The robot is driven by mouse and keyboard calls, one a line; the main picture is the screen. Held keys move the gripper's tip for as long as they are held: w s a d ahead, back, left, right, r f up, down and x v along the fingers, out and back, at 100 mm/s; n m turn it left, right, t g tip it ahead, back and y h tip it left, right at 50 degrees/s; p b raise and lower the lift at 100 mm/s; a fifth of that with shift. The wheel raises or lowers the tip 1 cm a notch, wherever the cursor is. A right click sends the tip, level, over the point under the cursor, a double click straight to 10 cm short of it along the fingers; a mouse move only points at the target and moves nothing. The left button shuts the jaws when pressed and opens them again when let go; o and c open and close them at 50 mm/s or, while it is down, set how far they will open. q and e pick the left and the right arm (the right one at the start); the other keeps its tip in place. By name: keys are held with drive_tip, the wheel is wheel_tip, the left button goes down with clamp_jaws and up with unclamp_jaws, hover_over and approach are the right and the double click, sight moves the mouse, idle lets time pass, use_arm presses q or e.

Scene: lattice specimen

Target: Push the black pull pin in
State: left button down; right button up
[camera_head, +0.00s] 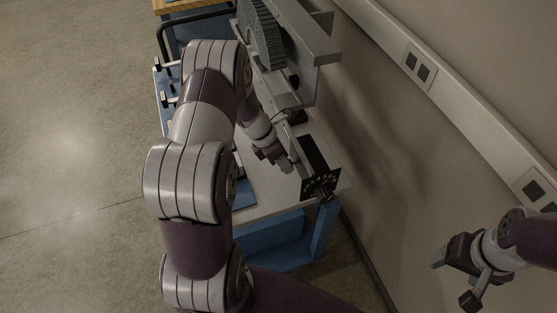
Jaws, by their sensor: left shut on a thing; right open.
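My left gripper (284,165) is low over the pale bench top, beside a grey metal bar and close to the left of a black perforated plate (320,177). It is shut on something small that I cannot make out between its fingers. I cannot pick out the black pull pin for certain; it is too small or hidden at the fingers. My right gripper (455,279) is open and empty at the lower right, in front of the wall and well away from the bench.
The pale bench top (268,194) has blue legs. A grey machine frame (305,62) with a ribbed grey block (262,38) rises at the back. A cable trunking (455,105) with sockets runs along the wall. My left arm hides much of the bench's left side. Open floor lies left.

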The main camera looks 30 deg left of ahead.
use_arm(q)
drive_tip(key=c, duration=0.8)
unclamp_jaws()
drive_tip(key=b+v, duration=0.1)
drive_tip(key=v, duration=1.1)
drive_tip(key=shift+r, duration=0.35)
